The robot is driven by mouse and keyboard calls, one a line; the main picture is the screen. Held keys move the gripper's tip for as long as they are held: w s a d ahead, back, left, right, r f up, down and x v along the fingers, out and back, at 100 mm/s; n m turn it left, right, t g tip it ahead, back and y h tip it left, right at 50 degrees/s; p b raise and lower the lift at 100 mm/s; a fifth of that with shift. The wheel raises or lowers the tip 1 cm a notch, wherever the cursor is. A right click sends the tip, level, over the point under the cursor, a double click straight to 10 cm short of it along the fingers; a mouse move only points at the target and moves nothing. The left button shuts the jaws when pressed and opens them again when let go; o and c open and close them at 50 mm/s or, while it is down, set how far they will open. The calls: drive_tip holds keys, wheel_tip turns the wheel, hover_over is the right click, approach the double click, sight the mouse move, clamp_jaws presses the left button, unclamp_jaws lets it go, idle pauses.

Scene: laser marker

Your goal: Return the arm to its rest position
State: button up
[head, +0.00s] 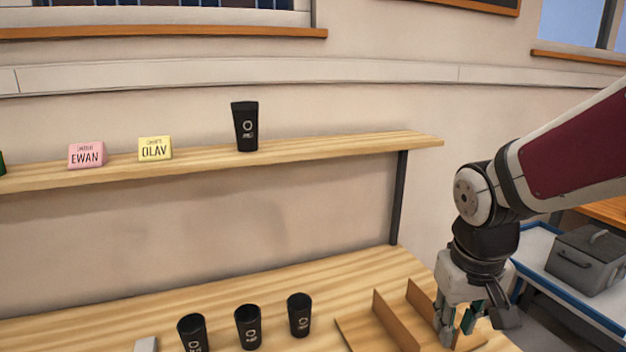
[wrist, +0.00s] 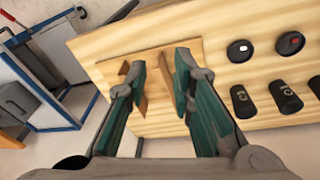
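My gripper (head: 458,322) hangs from my arm at the right of the head view, pointing down over the right end of the wooden table. The wrist view shows its two green-lined fingers (wrist: 160,85) spread apart, with nothing held between them. Below and between the fingers is a wooden holder (head: 392,318) with upright dividers. In the head view the gripper hides part of the holder's right side. I cannot tell whether a finger touches a divider.
Several black cups (head: 248,327) stand on the table (head: 270,285) left of the holder. A black cup (head: 246,128) stands on the shelf (head: 330,148), right of the yellow OLAV block (head: 155,149) and pink EWAN block (head: 87,155). A grey box (head: 588,262) sits on a blue-edged cart at right.

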drive_tip(key=s+a+r+t, duration=0.1)
drive_tip(key=s+r, duration=0.2)
drive_tip(key=s, duration=0.4)
drive_tip(key=s+a+r+t+y, duration=0.1)
drive_tip(key=s+r, duration=0.3)
drive_tip(key=s, duration=0.3)
drive_tip(key=shift+a+m, duration=0.25)
drive_tip(key=shift+m, duration=0.05)
